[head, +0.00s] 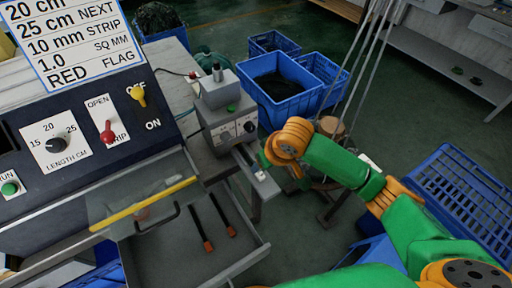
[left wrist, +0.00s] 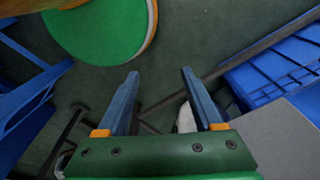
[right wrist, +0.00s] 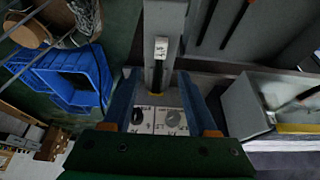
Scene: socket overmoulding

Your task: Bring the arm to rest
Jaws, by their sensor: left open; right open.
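My right arm, green and orange, reaches in from the lower right of the head view. Its orange wrist joint (head: 290,138) is beside the small grey machine (head: 222,110), and its fingers are mostly hidden there. In the right wrist view my right gripper (right wrist: 158,74) is open. A narrow grey rail with a white labelled block (right wrist: 161,48) shows between and beyond its fingers, with nothing held. My left gripper (left wrist: 160,74) is open and empty in the left wrist view, over dark green floor. The left gripper does not show in the head view.
A control panel (head: 80,135) with knobs and a tray with a yellow edge (head: 140,204) stand at the left. Blue crates (head: 280,100) are on the floor behind the machine, and another blue crate (head: 465,195) is at the right. Thin grey poles rise near the wrist.

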